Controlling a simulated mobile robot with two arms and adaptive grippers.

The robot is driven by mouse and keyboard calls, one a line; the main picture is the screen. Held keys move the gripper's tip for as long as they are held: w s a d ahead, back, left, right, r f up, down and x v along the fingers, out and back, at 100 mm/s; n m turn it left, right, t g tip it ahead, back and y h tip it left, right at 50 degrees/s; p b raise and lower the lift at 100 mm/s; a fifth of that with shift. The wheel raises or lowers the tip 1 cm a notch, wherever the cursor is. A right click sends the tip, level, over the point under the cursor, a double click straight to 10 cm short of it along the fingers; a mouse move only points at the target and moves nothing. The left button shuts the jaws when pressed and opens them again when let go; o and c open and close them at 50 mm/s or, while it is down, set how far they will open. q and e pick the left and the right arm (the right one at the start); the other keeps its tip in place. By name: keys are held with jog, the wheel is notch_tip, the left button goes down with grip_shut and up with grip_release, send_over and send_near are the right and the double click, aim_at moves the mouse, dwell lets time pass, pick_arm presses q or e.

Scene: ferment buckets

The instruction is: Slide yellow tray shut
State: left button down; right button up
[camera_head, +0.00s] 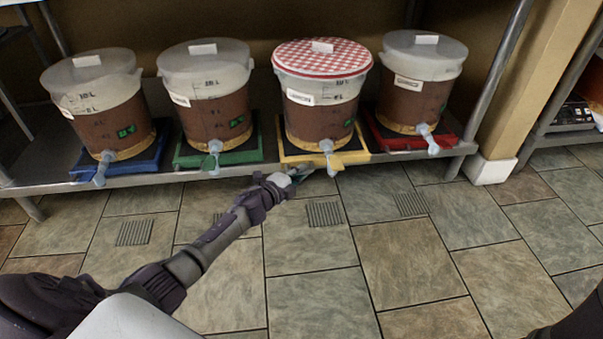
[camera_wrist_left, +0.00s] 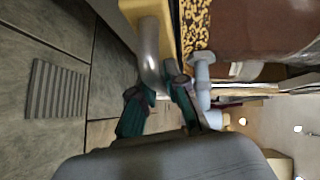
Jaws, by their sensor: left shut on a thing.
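The yellow tray (camera_head: 352,158) sits on the low shelf under the bucket with the red checked cover (camera_head: 322,90). In the left wrist view its yellow edge (camera_wrist_left: 168,32) and a curved metal handle (camera_wrist_left: 150,55) show close up. My left gripper (camera_head: 300,173) is at the tray's front edge, low down, beside the bucket's spigot (camera_head: 327,150). In the left wrist view the teal fingers of the gripper (camera_wrist_left: 158,92) are shut on the metal handle. I cannot tell exactly how far the tray stands out. My right gripper is not in view.
Blue (camera_head: 140,160), green (camera_head: 240,152) and red (camera_head: 395,138) trays bear other buckets along the shelf (camera_head: 60,180). Their spigots hang over the front edge. A metal shelf post (camera_head: 497,75) stands at the right. The tiled floor (camera_head: 420,260) in front is clear.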

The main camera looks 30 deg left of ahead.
pick_arm(q)
jog(key=c, duration=1.2)
grip_release()
jog(key=v, duration=1.2)
